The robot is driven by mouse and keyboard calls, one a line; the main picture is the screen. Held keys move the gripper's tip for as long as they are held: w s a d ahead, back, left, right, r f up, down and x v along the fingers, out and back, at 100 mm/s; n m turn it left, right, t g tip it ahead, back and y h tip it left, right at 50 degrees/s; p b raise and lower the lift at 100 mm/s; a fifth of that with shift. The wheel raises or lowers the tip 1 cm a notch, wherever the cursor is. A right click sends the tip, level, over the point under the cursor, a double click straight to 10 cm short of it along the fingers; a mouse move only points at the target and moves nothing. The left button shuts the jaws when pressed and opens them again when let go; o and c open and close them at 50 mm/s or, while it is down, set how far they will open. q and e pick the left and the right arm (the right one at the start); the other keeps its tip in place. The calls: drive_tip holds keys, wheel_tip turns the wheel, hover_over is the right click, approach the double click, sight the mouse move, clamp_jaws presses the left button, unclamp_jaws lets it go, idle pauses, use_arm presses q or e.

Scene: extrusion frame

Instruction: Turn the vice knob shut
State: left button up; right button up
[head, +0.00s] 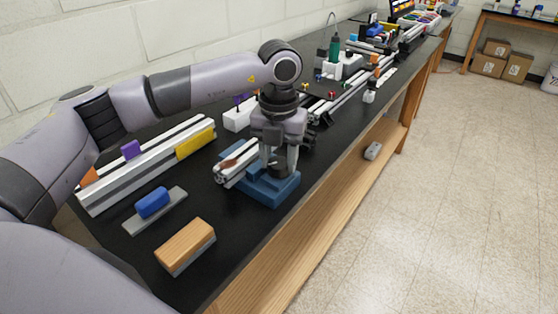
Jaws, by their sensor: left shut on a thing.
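The blue vice (268,190) stands on the black bench near its front edge, with an aluminium extrusion piece (226,172) at its left side. My left gripper (278,168) points down over the vice, and its two fingers are shut on a dark knob (278,170) on top of the vice. The fingers cover much of the knob, so its turn angle cannot be told. My right gripper is not in view.
A long extrusion (140,172) with a yellow block (196,141) lies at the left. A blue-handled tool (153,204) and a wooden block (186,246) lie nearer. More extrusions and a green tool (334,48) are behind the gripper. Open floor lies right.

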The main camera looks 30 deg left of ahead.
use_arm(q)
drive_tip(key=m+b, duration=0.1)
drive_tip(key=m, duration=0.3)
drive_tip(key=shift+m, duration=0.3)
drive_tip(key=m+b, duration=0.1)
drive_tip(key=m, duration=0.2)
drive_tip(key=shift+m, duration=0.4)
drive_tip(key=m+b, duration=0.1)
drive_tip(key=m, duration=0.7)
drive_tip(key=m+b, duration=0.1)
drive_tip(key=m, duration=0.3)
drive_tip(key=shift+r+m, duration=0.1)
drive_tip(key=shift+m, duration=0.2)
drive_tip(key=m, duration=0.3)
drive_tip(key=shift+m, duration=0.3)
drive_tip(key=m, duration=0.4)
drive_tip(key=shift+m+b, duration=0.3)
drive_tip(key=shift+m, duration=1.9)
drive_tip(key=shift+w, duration=0.1)
